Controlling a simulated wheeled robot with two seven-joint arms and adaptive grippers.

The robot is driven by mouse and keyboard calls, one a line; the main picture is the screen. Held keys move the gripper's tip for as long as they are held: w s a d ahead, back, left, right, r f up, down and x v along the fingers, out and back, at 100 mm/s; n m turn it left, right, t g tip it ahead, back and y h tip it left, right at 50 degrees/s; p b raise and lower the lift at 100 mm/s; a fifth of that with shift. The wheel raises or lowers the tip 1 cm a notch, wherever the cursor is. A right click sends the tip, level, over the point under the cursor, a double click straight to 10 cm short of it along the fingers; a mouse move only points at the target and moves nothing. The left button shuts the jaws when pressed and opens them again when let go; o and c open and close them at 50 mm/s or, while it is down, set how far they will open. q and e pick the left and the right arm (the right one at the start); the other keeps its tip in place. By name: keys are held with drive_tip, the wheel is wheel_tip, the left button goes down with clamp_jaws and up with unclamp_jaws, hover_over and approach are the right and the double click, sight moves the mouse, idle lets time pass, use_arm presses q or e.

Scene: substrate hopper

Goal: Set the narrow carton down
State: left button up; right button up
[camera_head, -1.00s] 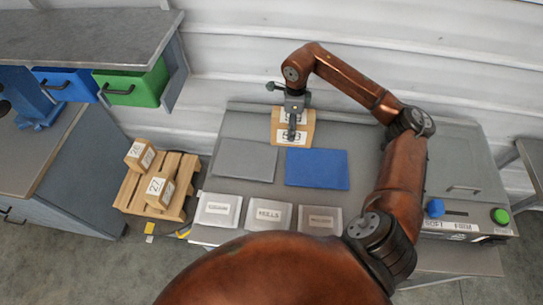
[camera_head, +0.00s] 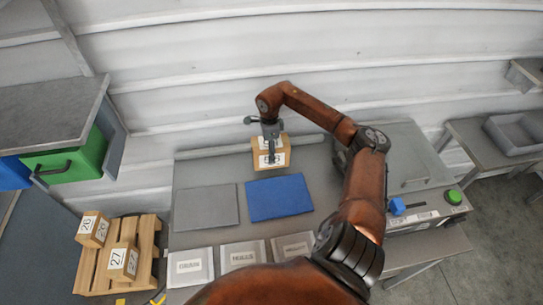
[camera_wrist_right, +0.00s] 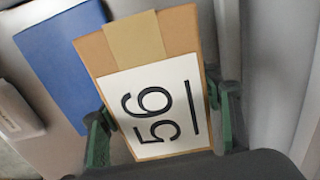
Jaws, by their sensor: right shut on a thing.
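The narrow carton (camera_head: 257,159) is brown with white labels, in the head view at the back of the grey workbench, behind the blue mat. In the right wrist view the carton (camera_wrist_right: 185,35) shows a tape strip and a label that reads 56, underlined. My right gripper (camera_head: 270,158) is shut on it, and the green fingers (camera_wrist_right: 163,125) press on its two sides. I cannot tell whether its underside touches the bench. My left gripper is not in view.
A control box with a blue knob (camera_head: 397,206) and green button (camera_head: 453,197) is at right. A pallet (camera_head: 148,250) with numbered cartons stands left.

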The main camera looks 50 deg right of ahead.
drive_tip(key=shift+d+f, duration=0.3)
drive_tip(key=f, duration=0.3)
drive_tip(key=shift+d+f, duration=0.25)
drive_tip(key=shift+f, duration=0.05)
drive_tip(key=shift+s, duration=0.1)
drive_tip(key=o, duration=1.2)
drive_tip(key=shift+f, duration=0.2)
drive_tip(key=shift+c, duration=0.2)
drive_tip(key=o, duration=0.5)
drive_tip(key=shift+r, duration=0.1)
